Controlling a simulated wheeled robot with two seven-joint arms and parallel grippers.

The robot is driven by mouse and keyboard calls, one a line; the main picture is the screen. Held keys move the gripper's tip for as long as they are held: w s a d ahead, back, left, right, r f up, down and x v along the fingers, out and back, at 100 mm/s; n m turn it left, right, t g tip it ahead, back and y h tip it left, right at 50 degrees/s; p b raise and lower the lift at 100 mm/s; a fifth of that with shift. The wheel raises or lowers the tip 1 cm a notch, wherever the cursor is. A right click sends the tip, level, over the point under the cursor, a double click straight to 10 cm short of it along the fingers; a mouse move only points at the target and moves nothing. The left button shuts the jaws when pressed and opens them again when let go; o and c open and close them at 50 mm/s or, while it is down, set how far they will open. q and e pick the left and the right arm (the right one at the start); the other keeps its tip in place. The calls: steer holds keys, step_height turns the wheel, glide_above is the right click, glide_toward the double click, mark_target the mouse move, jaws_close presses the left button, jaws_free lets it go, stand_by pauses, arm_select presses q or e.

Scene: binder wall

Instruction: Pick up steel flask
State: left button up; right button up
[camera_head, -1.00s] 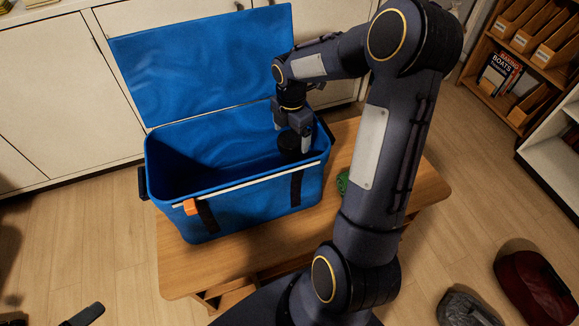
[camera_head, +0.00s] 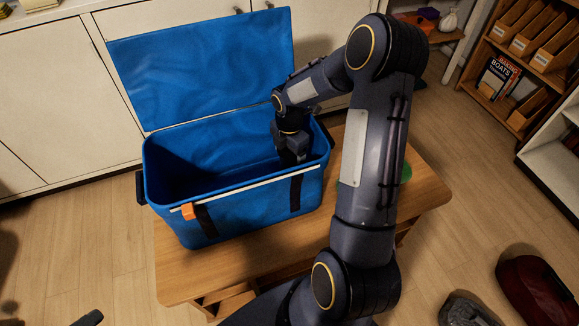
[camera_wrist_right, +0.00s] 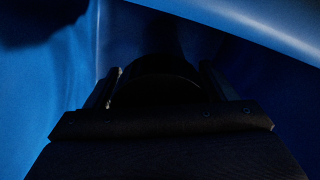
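My right gripper (camera_head: 292,155) reaches down into the right end of the open blue cooler box (camera_head: 250,208). In the right wrist view, a dark rounded thing (camera_wrist_right: 165,72) sits between the two fingers of the right gripper (camera_wrist_right: 162,88). It looks like the dark top of the steel flask, but no steel surface shows. The picture is too dark to tell whether the fingers press on it. In the head view the gripper and the box wall hide the flask. A dark tip at the bottom left edge seems to be my left gripper (camera_head: 90,318); its fingers cannot be made out.
The cooler's lid (camera_head: 205,65) stands open at the back. The cooler rests on a wooden table (camera_head: 180,275). Its walls (camera_wrist_right: 60,110) surround the right gripper closely. A green thing (camera_head: 405,173) is partly hidden behind my right arm. Shelves with folders (camera_head: 530,50) stand at the right.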

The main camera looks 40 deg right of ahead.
steer(key=shift+r, duration=0.1)
steer(key=c, duration=1.3)
